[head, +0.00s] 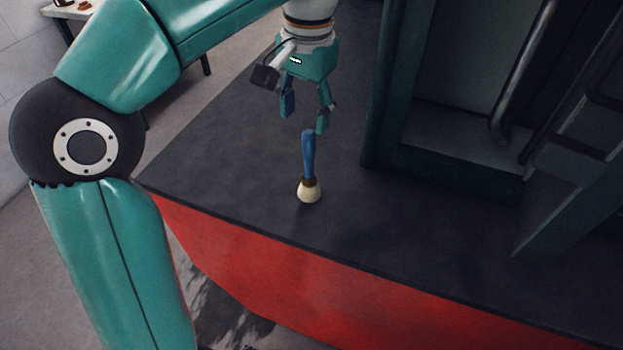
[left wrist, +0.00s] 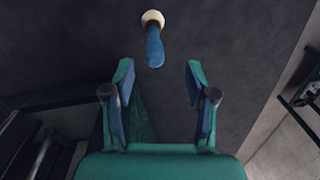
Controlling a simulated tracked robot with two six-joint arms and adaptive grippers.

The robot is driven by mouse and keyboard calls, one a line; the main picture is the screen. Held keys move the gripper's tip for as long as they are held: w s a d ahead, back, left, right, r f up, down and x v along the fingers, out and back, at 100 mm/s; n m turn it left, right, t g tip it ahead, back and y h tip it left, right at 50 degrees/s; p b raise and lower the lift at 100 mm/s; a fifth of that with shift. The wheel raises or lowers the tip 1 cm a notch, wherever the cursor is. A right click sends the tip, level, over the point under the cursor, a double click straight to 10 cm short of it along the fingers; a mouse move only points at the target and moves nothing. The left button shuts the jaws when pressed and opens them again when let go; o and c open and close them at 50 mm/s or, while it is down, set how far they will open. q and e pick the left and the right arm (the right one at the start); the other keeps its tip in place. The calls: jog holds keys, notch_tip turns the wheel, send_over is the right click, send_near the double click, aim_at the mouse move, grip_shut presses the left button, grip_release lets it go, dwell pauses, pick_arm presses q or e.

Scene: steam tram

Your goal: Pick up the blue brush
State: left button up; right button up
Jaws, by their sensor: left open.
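The blue brush (head: 308,158) lies on the dark top surface, its blue handle pointing away and its pale bristle end toward the red side. In the left wrist view the brush (left wrist: 154,46) is ahead of the fingertips, with its handle end nearest the gap between them. My left gripper (head: 305,116) is open and empty, just beyond the handle end. Its two spread fingers also show in the left wrist view (left wrist: 158,72). The brush looks apart from both fingers. My right gripper is not in view.
The dark deck (head: 230,190) ends at an edge above a red side panel (head: 330,300). A dark green frame with pipes (head: 385,140) stands to the right of the brush. The deck around the brush is clear. A small table (head: 62,10) stands far back left.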

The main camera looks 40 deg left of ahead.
aim_at(309, 147)
pick_arm(q)
notch_tip(309, 147, down, 3)
jog(key=shift+r, duration=0.1)
jog(key=shift+w+d+f+b, duration=0.15)
jog(key=shift+f+b, duration=0.15)
jog(key=shift+f, duration=1.05)
jog(key=shift+w+f+b, duration=0.15)
jog(key=shift+f+b, duration=0.15)
jog(key=shift+f, duration=1.05)
grip_shut()
